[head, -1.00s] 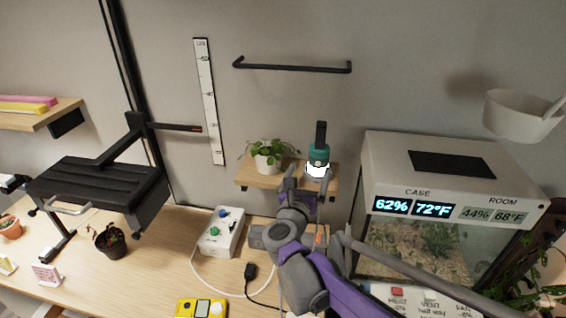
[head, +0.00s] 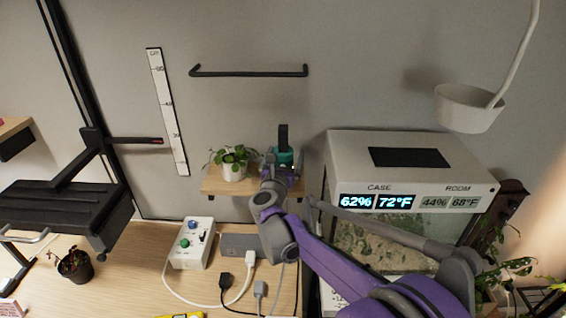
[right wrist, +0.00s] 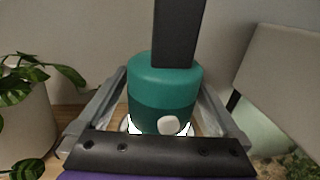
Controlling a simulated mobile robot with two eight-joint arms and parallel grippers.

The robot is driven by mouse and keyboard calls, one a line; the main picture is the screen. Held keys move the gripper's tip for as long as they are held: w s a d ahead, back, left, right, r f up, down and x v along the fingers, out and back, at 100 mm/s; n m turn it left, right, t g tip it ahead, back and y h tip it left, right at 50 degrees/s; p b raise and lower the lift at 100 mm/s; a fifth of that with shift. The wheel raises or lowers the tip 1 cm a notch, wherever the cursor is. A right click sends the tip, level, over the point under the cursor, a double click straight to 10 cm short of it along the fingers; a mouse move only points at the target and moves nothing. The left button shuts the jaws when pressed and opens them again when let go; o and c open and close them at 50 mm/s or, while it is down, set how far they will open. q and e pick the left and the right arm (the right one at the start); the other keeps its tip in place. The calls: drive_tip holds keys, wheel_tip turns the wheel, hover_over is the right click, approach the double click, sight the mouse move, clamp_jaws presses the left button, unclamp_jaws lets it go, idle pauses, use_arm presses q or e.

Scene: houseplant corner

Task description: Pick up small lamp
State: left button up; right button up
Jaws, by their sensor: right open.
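The small lamp (head: 284,156) is a teal body with a black upright handle, standing on the small wooden wall shelf (head: 215,187). In the right wrist view the lamp (right wrist: 165,90) is upright, with a white knob on its front and a bright white base partly hidden. My right gripper (right wrist: 160,105) is open, with one finger on each side of the lamp's teal body. In the head view my right gripper (head: 279,168) hides the lamp's lower part. I cannot tell whether the fingers touch it. My left gripper is not in view.
A white potted plant (head: 234,170) stands close to the left of the lamp. The terrarium case (head: 410,165) is close on the right. A dark wall rail (head: 248,72) is above the shelf. A control box (head: 192,243) and cables lie below.

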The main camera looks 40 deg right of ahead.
drive_tip(key=shift+s, duration=0.1)
drive_tip(key=shift+c, duration=0.9)
drive_tip(key=c, duration=1.4)
drive_tip(key=shift+a+r, duration=0.1)
drive_tip(key=shift+r, duration=0.05)
